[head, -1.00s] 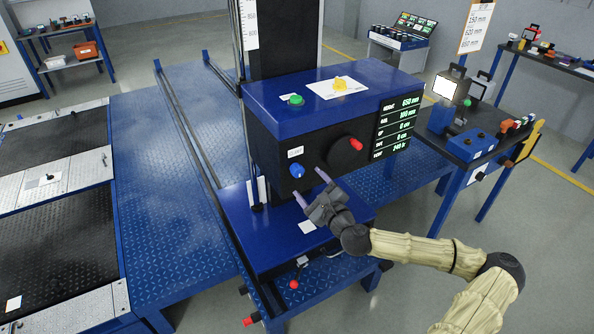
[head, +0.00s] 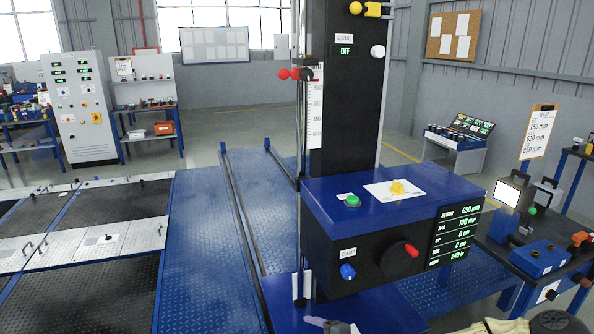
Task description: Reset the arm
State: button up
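My gripper (head: 328,324) shows only as a small grey piece at the bottom edge of the head view. It is below the front of the blue machine box (head: 340,208), and its fingers are mostly cut off. I cannot tell whether it is open or shut. Part of my arm (head: 490,326) shows at the bottom right. The box carries a blue knob (head: 347,271), a red-handled dial (head: 400,258), a green button (head: 352,200) and a yellow knob (head: 397,187). Its display (head: 455,236) reads a height of 650 mm.
A black column (head: 345,110) with a scale rises behind the box. A side table (head: 525,254) with lamp-like devices stands at right. Blue platforms and rails (head: 240,225) lie at left. A grey cabinet (head: 82,105) stands at the back left.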

jog(key=s+d+f+n+g+h, duration=0.3)
jog(key=s+n+g+h, duration=0.25)
jog(key=s+n, duration=0.4)
jog(key=s+d+r+n+h, duration=0.2)
jog(key=s+d+r, duration=0.1)
jog(key=r, duration=0.5)
jog(key=s+d+r+n+h+p, duration=0.1)
jog(key=s+d+r, duration=0.3)
jog(key=r, duration=0.4)
jog(key=shift+s+d+r+n+g+h, duration=0.15)
jog(key=shift+d+r+n+g+h, duration=0.05)
jog(key=shift+d+n+g+h, duration=0.3)
